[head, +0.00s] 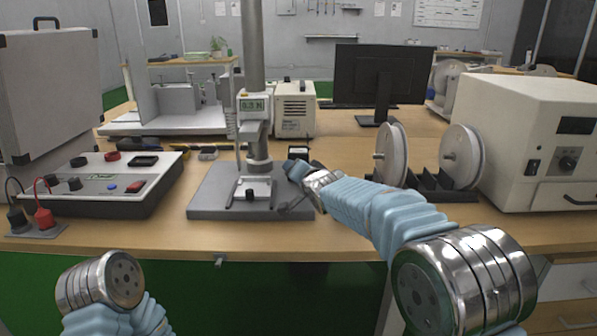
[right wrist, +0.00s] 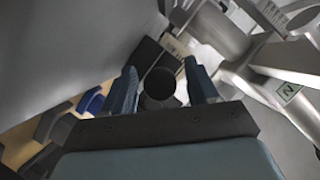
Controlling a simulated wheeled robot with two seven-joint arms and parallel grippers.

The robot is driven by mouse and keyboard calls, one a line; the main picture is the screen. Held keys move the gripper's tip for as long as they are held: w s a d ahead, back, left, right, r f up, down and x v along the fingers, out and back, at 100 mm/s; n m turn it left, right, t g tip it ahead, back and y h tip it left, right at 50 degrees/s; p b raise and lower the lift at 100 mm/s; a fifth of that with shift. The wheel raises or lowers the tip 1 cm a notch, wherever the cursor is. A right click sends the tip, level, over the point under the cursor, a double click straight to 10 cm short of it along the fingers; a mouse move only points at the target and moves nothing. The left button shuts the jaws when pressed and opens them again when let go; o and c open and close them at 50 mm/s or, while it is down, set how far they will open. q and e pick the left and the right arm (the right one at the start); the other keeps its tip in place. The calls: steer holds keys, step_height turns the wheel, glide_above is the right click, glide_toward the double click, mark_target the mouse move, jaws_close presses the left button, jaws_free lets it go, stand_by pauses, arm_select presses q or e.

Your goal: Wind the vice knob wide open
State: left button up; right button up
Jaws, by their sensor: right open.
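The small pale vice (head: 254,186) stands on the grey base plate of the test stand, below the force gauge, in the head view. In the right wrist view a dark round knob (right wrist: 160,84) shows end-on between the two fingers. My right gripper (head: 286,206) reaches in from the right, low beside the vice. Its blue-grey fingers (right wrist: 163,88) are open, one on each side of the knob; whether either touches it I cannot tell. The knob is not clear in the head view. Part of my left arm shows at the lower left, but its gripper is out of view.
The stand column with its force gauge (head: 253,106) rises behind the vice. The grey base plate (head: 212,200) lies under it. A control box (head: 110,185) is on the left, spools (head: 392,155) and a large beige unit (head: 535,140) on the right.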

steer(key=c, duration=1)
steer(key=shift+c, duration=0.2)
steer(key=n+h+b, duration=0.1)
steer(key=n+b, duration=0.1)
steer(key=shift+f+g+h+b, duration=0.15)
steer(key=shift+g+h+b, duration=0.15)
steer(key=shift+h, duration=0.1)
steer(key=n+h+b, duration=0.2)
steer(key=n, duration=0.1)
steer(key=n+h+b, duration=0.2)
steer(key=n+h, duration=0.1)
steer(key=n, duration=0.1)
steer(key=n+t+h+b, duration=0.1)
steer(key=n+h, duration=0.1)
steer(key=n, duration=0.2)
steer(key=shift+h+b, duration=0.35)
steer(key=shift+h, duration=0.05)
